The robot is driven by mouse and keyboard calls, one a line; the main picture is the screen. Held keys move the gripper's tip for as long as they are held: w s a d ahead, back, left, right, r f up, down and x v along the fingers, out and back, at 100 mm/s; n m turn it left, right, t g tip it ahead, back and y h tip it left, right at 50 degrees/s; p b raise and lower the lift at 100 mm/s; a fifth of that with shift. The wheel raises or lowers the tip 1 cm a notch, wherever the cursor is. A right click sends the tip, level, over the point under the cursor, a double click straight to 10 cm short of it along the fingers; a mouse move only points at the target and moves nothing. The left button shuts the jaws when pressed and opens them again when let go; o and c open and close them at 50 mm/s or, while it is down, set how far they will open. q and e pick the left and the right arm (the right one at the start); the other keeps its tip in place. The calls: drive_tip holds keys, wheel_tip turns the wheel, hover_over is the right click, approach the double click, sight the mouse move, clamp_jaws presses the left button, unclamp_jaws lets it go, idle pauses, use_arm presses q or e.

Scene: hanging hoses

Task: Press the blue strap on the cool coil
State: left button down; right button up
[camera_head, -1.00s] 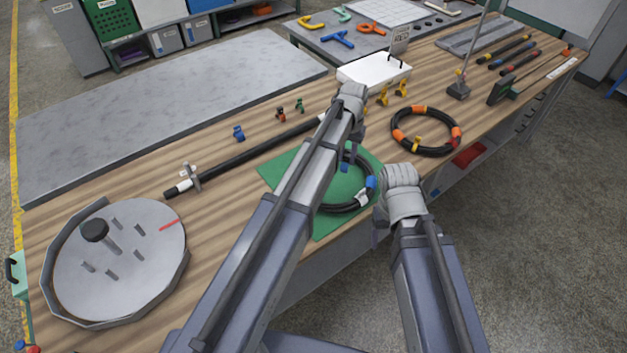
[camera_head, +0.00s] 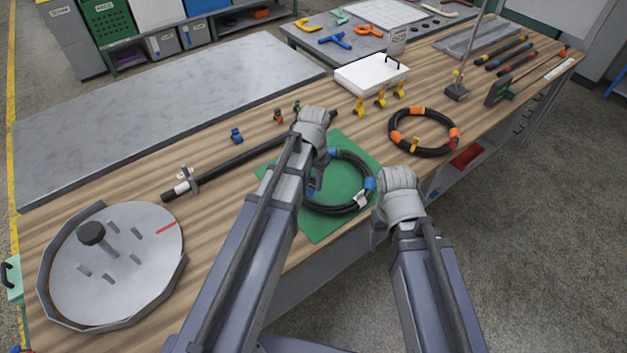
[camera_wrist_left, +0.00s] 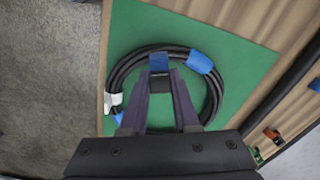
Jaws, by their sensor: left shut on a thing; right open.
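The cool coil, a black hose loop (camera_head: 345,210), lies on a green mat (camera_head: 318,230) and also shows in the left wrist view (camera_wrist_left: 217,95). Blue straps sit around it, one (camera_head: 369,184) beside a white tag (camera_head: 361,199) and another (camera_wrist_left: 200,62) on the opposite side. My left gripper (camera_head: 316,187) is over the coil's left part. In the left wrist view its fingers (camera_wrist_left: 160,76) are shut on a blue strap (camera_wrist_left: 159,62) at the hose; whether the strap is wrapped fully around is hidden. My right gripper (camera_head: 376,232) is open near the table's front edge; its fingertips are mostly hidden.
A coil with orange straps (camera_head: 423,152) lies to the right. A black rod (camera_head: 235,162) and a round grey tray (camera_head: 120,275) are to the left. Yellow clips (camera_head: 380,98) and a white case (camera_head: 371,74) stand behind. Bare wood lies in front of the rod.

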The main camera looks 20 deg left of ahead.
sight(313, 202)
use_arm(q)
drive_tip(key=shift+f+b, duration=1.85)
drive_tip(key=shift+f, duration=0.1)
drive_tip(key=shift+f+b, duration=0.3)
drive_tip(key=shift+f+b, duration=0.85)
drive_tip(key=shift+f+b, duration=0.5)
idle(0.5)
